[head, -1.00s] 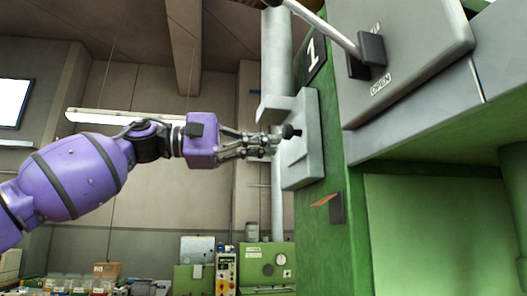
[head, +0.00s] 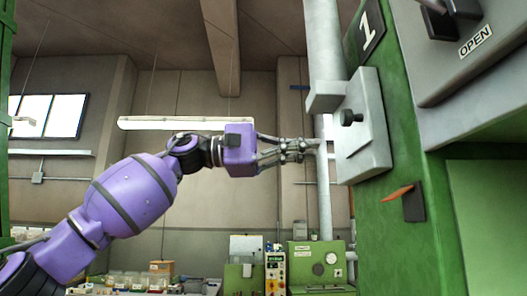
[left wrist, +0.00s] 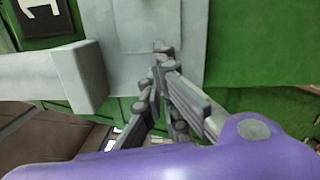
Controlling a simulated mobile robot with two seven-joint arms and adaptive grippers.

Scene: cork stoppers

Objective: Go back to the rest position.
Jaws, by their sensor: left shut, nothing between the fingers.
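My left gripper (head: 322,146) is at the middle of the head view, on the purple left arm that comes in from the left. Its fingers are shut with nothing between them. The fingertips are just left of a pale grey box (head: 362,155) with a black knob (head: 350,118), on the side of a green machine (head: 385,235). Whether they touch the box is unclear. In the left wrist view the closed fingers (left wrist: 163,52) show in front of the grey box (left wrist: 140,25). My right gripper is in neither view.
A grey panel marked OPEN (head: 470,45) overhangs at the upper right. A small orange-red lever (head: 397,193) sticks out below the box. A vertical grey pipe (head: 322,40) stands behind the box. A control panel (head: 275,272) and bins are low at the back. Left of the gripper looks free.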

